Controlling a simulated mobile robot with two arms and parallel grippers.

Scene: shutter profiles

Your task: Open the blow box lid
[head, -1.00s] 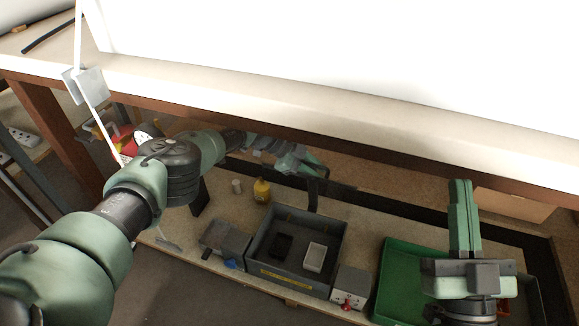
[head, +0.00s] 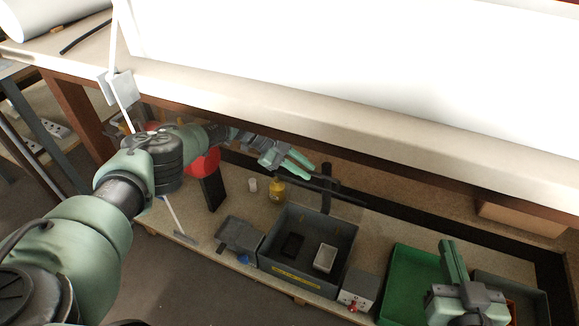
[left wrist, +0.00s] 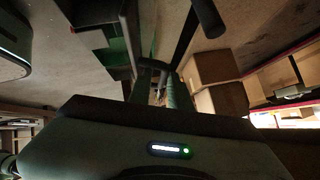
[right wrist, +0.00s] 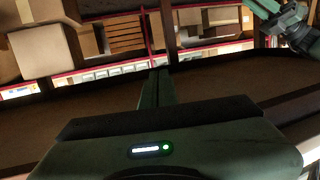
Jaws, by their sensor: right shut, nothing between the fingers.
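A dark grey open-topped box (head: 285,278) with a yellow label stands on the low shelf under the bench. I cannot tell whether it is the blow box, and no lid is clear to me. A dark upright post with a cross bar (head: 327,172) rises behind it. My left gripper (head: 308,169) is just left of this post, and I cannot see whether they touch. In the left wrist view a dark bar (left wrist: 190,36) lies just past the fingertips (left wrist: 157,72). My right gripper (head: 447,246) is shut and empty over the green crate (head: 392,302); its fingers also show in the right wrist view (right wrist: 155,88).
The bench edge (head: 330,138) with a large white object (head: 350,60) on it overhangs the shelf. A yellow bottle (head: 277,191), a grey tray (head: 238,236) and a socket box (head: 358,293) stand near the grey box. Open floor (head: 205,285) lies in front.

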